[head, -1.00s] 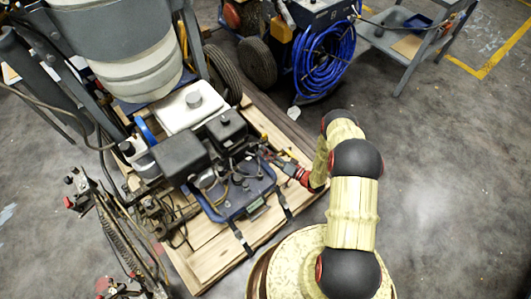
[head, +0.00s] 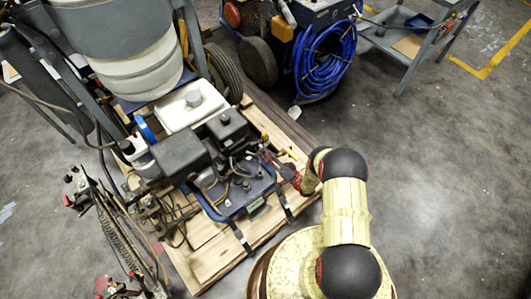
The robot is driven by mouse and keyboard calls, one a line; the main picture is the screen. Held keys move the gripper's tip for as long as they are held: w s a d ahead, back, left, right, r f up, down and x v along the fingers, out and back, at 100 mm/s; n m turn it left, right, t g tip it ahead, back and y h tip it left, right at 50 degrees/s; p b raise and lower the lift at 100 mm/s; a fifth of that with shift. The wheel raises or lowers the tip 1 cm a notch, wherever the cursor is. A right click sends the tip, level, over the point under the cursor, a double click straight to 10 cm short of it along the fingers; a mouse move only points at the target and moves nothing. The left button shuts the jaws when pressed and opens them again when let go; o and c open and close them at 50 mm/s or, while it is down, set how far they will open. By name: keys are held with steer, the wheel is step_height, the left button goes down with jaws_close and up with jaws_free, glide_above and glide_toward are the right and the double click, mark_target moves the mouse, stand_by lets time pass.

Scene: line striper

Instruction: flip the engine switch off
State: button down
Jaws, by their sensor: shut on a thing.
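The line striper's engine (head: 225,132) has black covers and a white tank, and sits above a blue frame (head: 240,206) on a wooden pallet. My gripper (head: 270,158) reaches in from the right to the engine's right side. Its fingers are small and dark there and look closed at the engine. The engine switch is too small to make out and may be hidden by the fingers, so its position cannot be told.
The pallet (head: 213,262) lies under the striper. A machine with a coiled blue hose (head: 325,58) stands behind, and a grey cart (head: 400,45) is at the back right. Hoses and a spring (head: 122,238) are at the left. The floor at right is clear.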

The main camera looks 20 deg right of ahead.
steer(key=c, duration=1.8)
jaws_free()
steer(key=shift+c, duration=0.2)
steer(key=shift+d+r+m+h, duration=0.1)
steer(key=shift+m+h, duration=0.2)
steer(key=shift+h, duration=0.1)
